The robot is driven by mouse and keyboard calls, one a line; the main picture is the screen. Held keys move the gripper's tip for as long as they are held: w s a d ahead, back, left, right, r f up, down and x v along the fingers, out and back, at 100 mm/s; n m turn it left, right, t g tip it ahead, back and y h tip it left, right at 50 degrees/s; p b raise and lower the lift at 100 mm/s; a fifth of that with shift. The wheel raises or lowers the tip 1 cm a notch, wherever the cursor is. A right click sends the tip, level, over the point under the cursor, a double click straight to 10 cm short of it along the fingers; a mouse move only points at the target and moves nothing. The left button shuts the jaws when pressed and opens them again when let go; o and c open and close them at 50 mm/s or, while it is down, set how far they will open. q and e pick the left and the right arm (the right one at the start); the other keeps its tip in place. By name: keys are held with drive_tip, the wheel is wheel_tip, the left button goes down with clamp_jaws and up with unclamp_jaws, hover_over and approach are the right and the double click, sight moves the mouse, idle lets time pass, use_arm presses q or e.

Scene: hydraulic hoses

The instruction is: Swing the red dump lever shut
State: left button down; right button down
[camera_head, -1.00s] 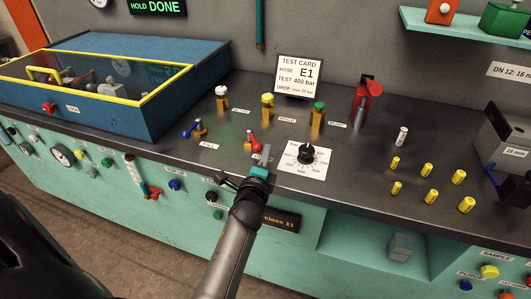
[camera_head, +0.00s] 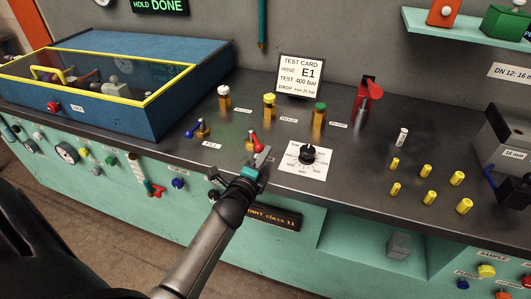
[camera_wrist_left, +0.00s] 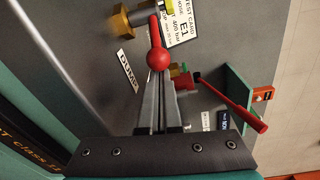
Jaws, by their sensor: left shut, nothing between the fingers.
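The red dump lever (camera_head: 254,142) sits on a brass valve at the middle of the bench, behind the front edge. In the left wrist view the red lever with its round ball end (camera_wrist_left: 158,58) runs from the brass valve body (camera_wrist_left: 122,22), beside a DUMP label (camera_wrist_left: 128,70). My left gripper (camera_head: 262,157) is shut and empty, with its fingertips close by the ball end. In the left wrist view the shut fingers (camera_wrist_left: 158,95) point at the ball; I cannot tell whether they touch it. My right gripper is not in view.
A blue-handled valve (camera_head: 200,129) stands to the left. Brass posts with white, yellow and green (camera_head: 319,115) tops stand behind. A black dial knob (camera_head: 308,155) is close on the right. A red-handled tool (camera_head: 368,92) stands further right. A blue box with a yellow-framed lid (camera_head: 150,110) fills the left.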

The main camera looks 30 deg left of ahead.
use_arm(q)
drive_tip(key=shift+s+a+m+h+p, duration=0.15)
drive_tip(key=shift+m+h+p, duration=0.15)
drive_tip(key=shift+h, duration=0.25)
drive_tip(key=shift+s+a+m+h+p, duration=0.15)
drive_tip(key=shift+m+h, duration=0.15)
drive_tip(key=shift+h, duration=0.25)
drive_tip(key=shift+s+a+p, duration=0.2)
drive_tip(key=shift+s+p, duration=0.1)
drive_tip(key=shift+p, duration=0.2)
drive_tip(key=shift+s+a, duration=0.1)
drive_tip(key=shift+s, duration=0.05)
drive_tip(key=shift+s+a+m+h, duration=0.45)
drive_tip(key=shift+a+m+h, duration=0.3)
drive_tip(key=shift+h, duration=0.25)
drive_tip(key=shift+s+a+m+h, duration=0.25)
drive_tip(key=shift+m+h, duration=0.2)
drive_tip(key=shift+h, duration=0.15)
drive_tip(key=shift+s+a+m+h, duration=0.1)
drive_tip(key=shift+a+m+h, duration=0.15)
drive_tip(key=shift+m+h, duration=0.25)
drive_tip(key=shift+s+a+b, duration=0.25)
drive_tip(key=shift+a+b, duration=0.05)
drive_tip(key=shift+a, duration=0.2)
drive_tip(key=shift+s, duration=0.1)
